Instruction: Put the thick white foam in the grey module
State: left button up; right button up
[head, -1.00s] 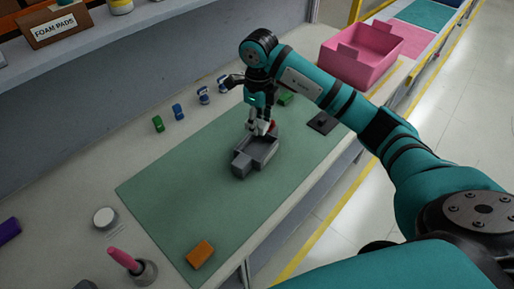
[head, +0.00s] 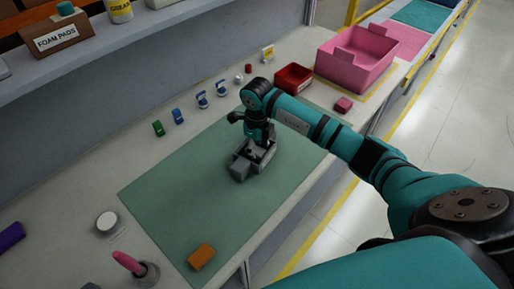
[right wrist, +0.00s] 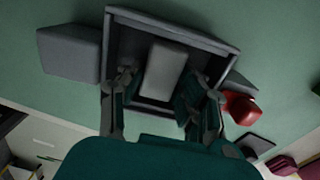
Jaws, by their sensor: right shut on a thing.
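The grey module (head: 241,169) stands on the green mat, an open box with a solid block at its near end. It also fills the top of the right wrist view (right wrist: 200,38). The thick white foam (right wrist: 166,68) looks light grey there and sits inside the module's walls, between my fingers. How far down it rests, I cannot tell. My right gripper (right wrist: 168,88) is shut on the foam and reaches down into the module. In the head view my arm and gripper (head: 257,150) hide the foam. My left gripper is not in view.
A red part (right wrist: 238,107) lies close beside the module. An orange block (head: 201,256) is on the mat's near end. Small green and blue parts (head: 178,116) line the back. A red bin (head: 292,79), a pink bin (head: 356,58) and a pink block (head: 343,104) are beyond my arm.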

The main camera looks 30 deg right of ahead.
aim_at(257, 150)
jog(key=shift+f, duration=0.2)
jog(key=o, duration=0.5)
jog(key=shift+r, duration=0.1)
jog(key=shift+r, duration=0.6)
notch_tip(257, 150, up, 11)
jog(key=b, duration=0.3)
